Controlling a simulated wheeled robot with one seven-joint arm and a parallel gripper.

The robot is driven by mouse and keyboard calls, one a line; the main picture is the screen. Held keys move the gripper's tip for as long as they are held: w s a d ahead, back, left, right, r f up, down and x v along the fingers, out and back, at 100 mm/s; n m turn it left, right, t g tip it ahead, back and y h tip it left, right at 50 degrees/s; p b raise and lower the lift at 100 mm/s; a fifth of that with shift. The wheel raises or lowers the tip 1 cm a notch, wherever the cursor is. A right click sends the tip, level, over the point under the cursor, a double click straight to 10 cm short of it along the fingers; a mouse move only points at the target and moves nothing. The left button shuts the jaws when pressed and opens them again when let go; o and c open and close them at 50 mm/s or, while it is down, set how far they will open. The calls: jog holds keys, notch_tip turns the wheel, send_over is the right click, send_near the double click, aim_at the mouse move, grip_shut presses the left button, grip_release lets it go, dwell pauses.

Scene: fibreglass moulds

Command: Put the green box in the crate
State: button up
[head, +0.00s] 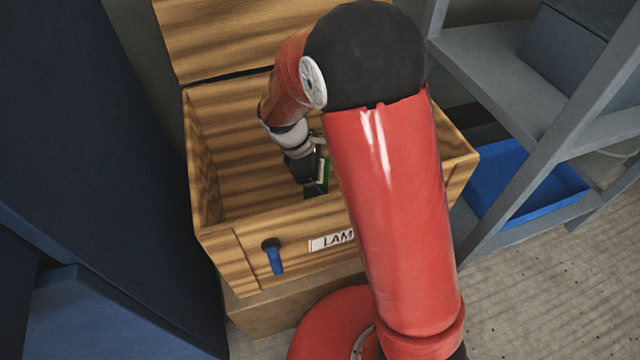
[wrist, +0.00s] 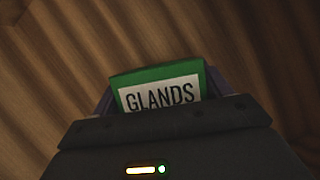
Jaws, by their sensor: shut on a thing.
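The wooden crate (head: 215,255) stands open, with its lid raised at the back and a label reading "LAM" partly hidden by my arm. My gripper (head: 316,182) reaches down inside the crate's opening. It is shut on the green box (head: 324,174), which is mostly hidden behind my gripper and arm in the head view. In the wrist view the green box (wrist: 158,74) shows a white label reading "GLANDS", slightly tilted, between the fingers. Wood fills the view beyond it. I cannot tell whether the box touches the crate floor.
A blue-handled object (head: 274,257) is on the crate's front wall. A grey shelf rack (head: 510,85) with a blue tray (head: 500,180) stands to the right. A dark blue cabinet (head: 100,150) stands close on the left. Floor shows at the lower right.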

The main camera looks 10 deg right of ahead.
jog(key=shift+f, duration=1.25)
jog(key=shift+f, duration=0.15)
jog(key=o, duration=1.1)
jog(key=p+v, duration=0.2)
jog(key=v, duration=1)
jog(key=shift+r, duration=0.2)
